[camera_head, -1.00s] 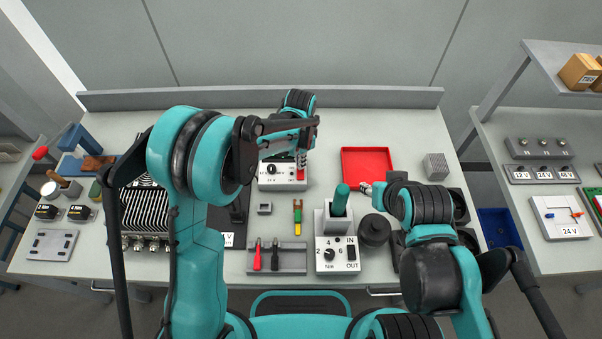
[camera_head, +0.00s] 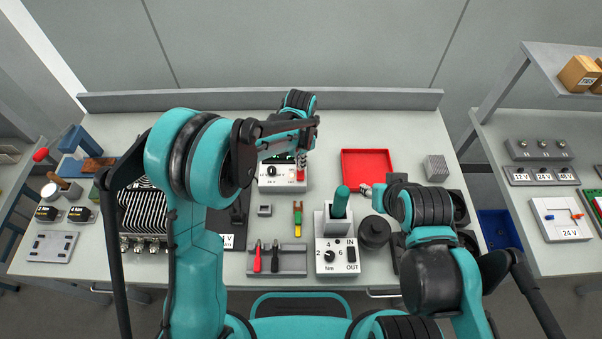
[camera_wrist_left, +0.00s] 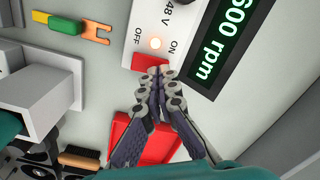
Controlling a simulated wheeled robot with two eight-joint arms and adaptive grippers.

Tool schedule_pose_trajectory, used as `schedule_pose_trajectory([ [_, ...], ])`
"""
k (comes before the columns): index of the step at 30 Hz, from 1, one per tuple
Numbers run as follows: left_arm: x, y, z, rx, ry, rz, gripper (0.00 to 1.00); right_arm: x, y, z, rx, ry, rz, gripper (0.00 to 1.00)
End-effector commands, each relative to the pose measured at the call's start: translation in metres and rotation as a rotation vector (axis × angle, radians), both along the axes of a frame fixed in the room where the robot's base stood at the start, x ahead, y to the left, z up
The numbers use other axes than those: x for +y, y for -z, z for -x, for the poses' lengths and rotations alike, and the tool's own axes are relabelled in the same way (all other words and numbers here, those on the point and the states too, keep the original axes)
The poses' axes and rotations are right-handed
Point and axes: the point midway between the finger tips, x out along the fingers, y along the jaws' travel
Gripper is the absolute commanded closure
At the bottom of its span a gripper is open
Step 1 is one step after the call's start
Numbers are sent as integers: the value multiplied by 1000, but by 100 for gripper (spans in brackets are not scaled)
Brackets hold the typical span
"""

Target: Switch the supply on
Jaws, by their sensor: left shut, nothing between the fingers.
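The supply is a white box (camera_head: 283,186) with a dark knob (camera_head: 271,171) and a red switch (camera_head: 300,175), at the middle of the table. In the left wrist view, the red switch (camera_wrist_left: 150,62) sits below a glowing lamp (camera_wrist_left: 155,43), between the OFF and ON marks. Which way it is tipped is hard to tell. My left gripper (camera_head: 302,158) is shut and empty. Its fingertips (camera_wrist_left: 160,72) are right at the switch; contact is unclear. My right gripper (camera_head: 367,189) is near the red tray's lower edge; its fingers are too small to judge.
A dark display (camera_wrist_left: 228,40) reads 600 rpm beside the supply. A red tray (camera_head: 367,150) lies to the right.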

Motion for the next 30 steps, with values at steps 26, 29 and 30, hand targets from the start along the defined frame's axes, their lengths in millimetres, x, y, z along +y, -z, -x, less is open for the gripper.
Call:
schedule_pose_trajectory([
  [26,0,-55,0,0,0,0,100,0,-33,0,0,0,0,60],
  [29,0,-55,0,0,0,0,100,0,-33,0,0,0,0,60],
  [30,0,-55,0,0,0,0,100,0,-33,0,0,0,0,60],
])
